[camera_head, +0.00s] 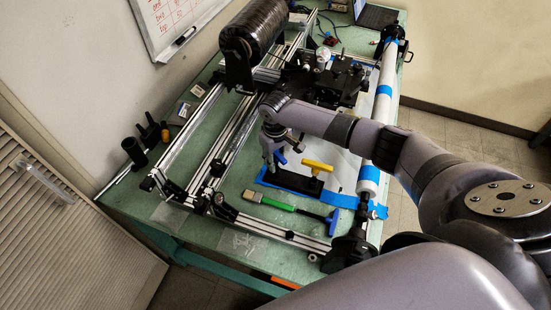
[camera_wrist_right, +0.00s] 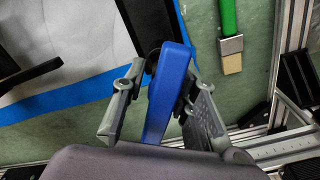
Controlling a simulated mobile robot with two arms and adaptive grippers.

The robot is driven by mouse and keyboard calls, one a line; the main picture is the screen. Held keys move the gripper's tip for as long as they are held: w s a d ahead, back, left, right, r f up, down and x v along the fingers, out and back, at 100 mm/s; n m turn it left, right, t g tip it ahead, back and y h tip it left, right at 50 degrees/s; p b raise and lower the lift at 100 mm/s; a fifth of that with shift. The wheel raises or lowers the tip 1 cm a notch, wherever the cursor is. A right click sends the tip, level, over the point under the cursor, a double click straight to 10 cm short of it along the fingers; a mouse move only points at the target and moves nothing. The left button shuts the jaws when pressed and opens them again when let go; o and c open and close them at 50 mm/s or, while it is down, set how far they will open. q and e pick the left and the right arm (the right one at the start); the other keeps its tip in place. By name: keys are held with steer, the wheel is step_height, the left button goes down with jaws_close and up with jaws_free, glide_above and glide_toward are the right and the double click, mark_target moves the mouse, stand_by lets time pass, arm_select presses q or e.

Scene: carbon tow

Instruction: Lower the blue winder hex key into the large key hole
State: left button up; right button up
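The blue winder hex key's blue handle (camera_wrist_right: 168,92) sits between the two fingers of my right gripper (camera_wrist_right: 160,105) in the right wrist view. The fingers look closed on it. In the head view, my right gripper (camera_head: 275,161) points down over the left part of a black key holder (camera_head: 291,182), with a bit of blue handle (camera_head: 281,157) showing beside it. A yellow-handled key (camera_head: 317,166) stands at the holder's right part. The large key hole and the blue key's lower end are hidden, so I cannot tell whether they meet. My left gripper is not in view.
A green-handled brush (camera_head: 270,201) and another blue-handled tool (camera_head: 333,221) lie in front of the holder. Aluminium rails (camera_head: 205,150) run to the left, and a white roller (camera_head: 381,105) with blue bands stands to the right. Blue tape (camera_wrist_right: 62,97) borders the white sheet.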

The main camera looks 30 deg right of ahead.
steer(key=shift+o, duration=0.9)
step_height(320, 180, up, 12)
steer(key=shift+r, duration=0.1)
stand_by(0.3)
